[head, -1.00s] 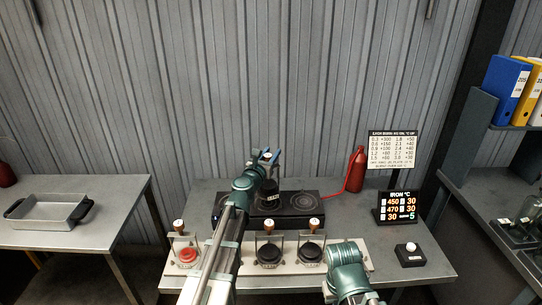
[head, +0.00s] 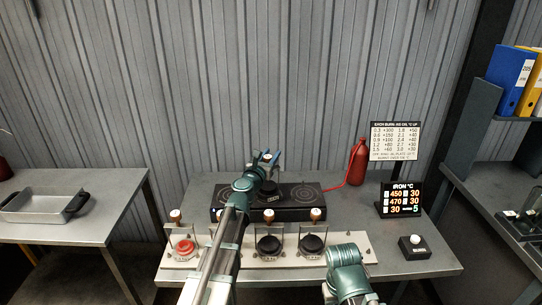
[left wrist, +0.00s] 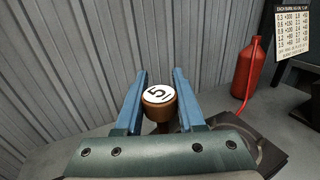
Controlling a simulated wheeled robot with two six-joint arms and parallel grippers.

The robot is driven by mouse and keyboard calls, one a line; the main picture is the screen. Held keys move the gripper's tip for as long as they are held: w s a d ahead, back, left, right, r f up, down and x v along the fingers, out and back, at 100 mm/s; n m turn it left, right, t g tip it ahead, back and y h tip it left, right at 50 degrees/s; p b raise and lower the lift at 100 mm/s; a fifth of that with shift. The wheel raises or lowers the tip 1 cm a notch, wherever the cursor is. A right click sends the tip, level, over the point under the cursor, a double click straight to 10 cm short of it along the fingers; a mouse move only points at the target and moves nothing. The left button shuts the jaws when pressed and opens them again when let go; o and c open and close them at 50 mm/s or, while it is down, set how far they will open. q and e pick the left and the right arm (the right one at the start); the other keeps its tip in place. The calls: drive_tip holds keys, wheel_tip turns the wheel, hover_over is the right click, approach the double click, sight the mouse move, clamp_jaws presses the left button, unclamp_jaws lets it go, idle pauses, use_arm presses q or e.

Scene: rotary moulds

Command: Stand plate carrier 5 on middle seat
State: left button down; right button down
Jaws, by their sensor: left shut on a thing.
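Plate carrier 5 shows in the left wrist view as a brown knob (left wrist: 158,112) with a white top marked 5. My left gripper (head: 268,157) is shut on it, with a blue finger on each side of the knob. In the head view the carrier's dark lower body (head: 268,188) is upright over the middle of the black ringed unit (head: 292,213). I cannot tell whether it touches the middle seat. The unit's right ring is bare; its left part is partly hidden by my left arm. My right arm shows low in the head view, its gripper out of frame.
A front rack (head: 345,256) holds a red piece (head: 185,247) and black pieces (head: 312,243) with brown knobs. A red bottle (head: 357,163), a lit iron display (head: 402,198) and a button box (head: 414,248) stand to the right. A grey tray (head: 40,191) is on the left table.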

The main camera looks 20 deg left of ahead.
use_arm(q)
drive_tip(key=shift+f, duration=0.15)
drive_tip(key=c, duration=0.5)
unclamp_jaws()
drive_tip(key=shift+r, duration=0.25)
drive_tip(key=s, duration=0.4)
drive_tip(key=s+a, duration=0.1)
drive_tip(key=s, duration=0.7)
drive_tip(key=shift+a, duration=0.15)
drive_tip(key=shift+s+f, duration=0.1)
